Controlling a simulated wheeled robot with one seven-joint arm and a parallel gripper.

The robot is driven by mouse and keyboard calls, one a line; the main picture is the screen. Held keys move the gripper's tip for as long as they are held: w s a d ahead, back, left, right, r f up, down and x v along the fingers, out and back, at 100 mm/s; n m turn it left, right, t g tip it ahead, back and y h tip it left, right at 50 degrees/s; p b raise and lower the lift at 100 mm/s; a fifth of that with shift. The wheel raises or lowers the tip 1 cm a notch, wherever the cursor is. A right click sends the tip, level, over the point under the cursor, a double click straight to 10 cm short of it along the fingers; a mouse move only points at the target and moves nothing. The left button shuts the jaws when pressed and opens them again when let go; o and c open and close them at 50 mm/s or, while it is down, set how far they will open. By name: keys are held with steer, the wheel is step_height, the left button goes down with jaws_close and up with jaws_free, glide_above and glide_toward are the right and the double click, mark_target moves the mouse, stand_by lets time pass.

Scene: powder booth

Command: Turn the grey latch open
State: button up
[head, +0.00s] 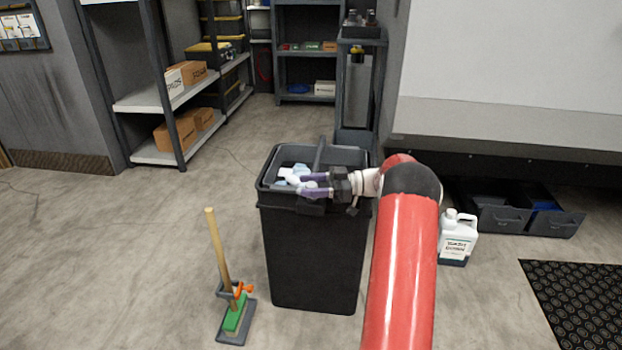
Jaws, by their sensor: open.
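My gripper (297,182) is open, its two pale-tipped purple fingers pointing left over the top of a black bin (313,255). No part stands out clearly as the grey latch. A dark grey upright bar (320,154) rises at the bin's top, just behind the fingers; I cannot tell whether it is the latch. Light blue and white crumpled items (299,170) lie inside the bin beside the fingertips. My gripper and wrist hide part of the bin's rim, and I cannot tell whether the fingers touch anything.
A wooden-handled brush (218,248) stands in a grey holder left of the bin. A white jug (458,238) and dark drawers (522,218) are at right, near a black mat (580,305). Shelving (150,103) stands back left. The floor at left is clear.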

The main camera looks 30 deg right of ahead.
mark_target(311, 184)
step_height(311, 184, up, 20)
stand_by(0.4)
